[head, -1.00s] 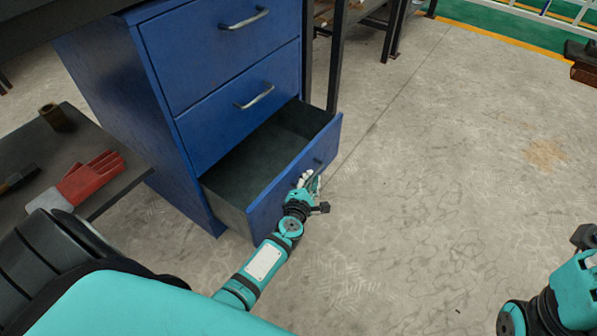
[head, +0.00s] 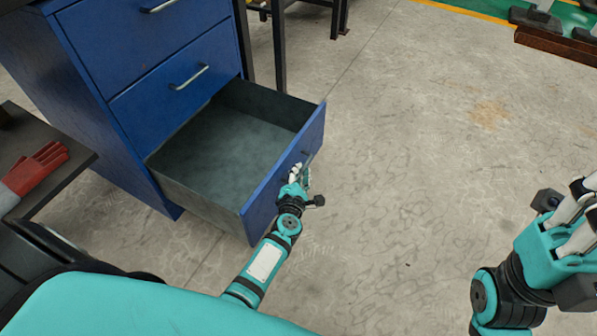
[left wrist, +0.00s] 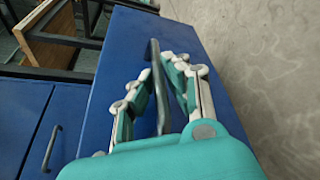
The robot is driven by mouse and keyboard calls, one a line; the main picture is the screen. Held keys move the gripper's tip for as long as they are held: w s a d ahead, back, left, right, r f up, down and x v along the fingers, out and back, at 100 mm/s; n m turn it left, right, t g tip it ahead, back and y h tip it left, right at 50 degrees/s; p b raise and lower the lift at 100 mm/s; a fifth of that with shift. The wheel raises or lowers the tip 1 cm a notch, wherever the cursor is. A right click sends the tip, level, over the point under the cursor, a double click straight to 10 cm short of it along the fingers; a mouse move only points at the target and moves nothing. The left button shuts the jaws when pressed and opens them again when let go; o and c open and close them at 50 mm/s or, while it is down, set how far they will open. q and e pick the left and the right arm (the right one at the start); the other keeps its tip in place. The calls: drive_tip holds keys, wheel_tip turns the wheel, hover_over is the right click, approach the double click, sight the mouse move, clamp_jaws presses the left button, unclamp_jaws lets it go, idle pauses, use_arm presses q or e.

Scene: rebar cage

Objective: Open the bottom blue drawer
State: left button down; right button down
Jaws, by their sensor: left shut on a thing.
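The bottom blue drawer (head: 287,172) stands pulled well out of the blue cabinet (head: 90,115), and its grey inside is empty. Its metal handle (left wrist: 158,92) shows in the left wrist view between the fingers of my left gripper (left wrist: 160,88). In the head view my left gripper (head: 298,174) is at the drawer's front face, shut on the handle, which is mostly hidden there. My right gripper (head: 575,220) is at the right edge, away from the drawer and partly cut off. Its fingertips are not clear.
Two upper drawers with handles, one handle here (head: 190,77), are shut. A dark table (head: 75,165) with red gloves (head: 35,168) stands at the left. The concrete floor (head: 400,150) right of the drawer is clear.

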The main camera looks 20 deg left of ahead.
use_arm(q)
drive_tip(key=c, duration=1.4)
unclamp_jaws()
drive_tip(key=f+v, duration=0.1)
drive_tip(key=v, duration=1)
drive_tip(key=f+v, duration=0.1)
drive_tip(key=v, duration=0.4)
drive_tip(key=shift+s+d+f, duration=0.1)
drive_tip(key=shift+s+f, duration=0.1)
drive_tip(key=shift+s, duration=0.5)
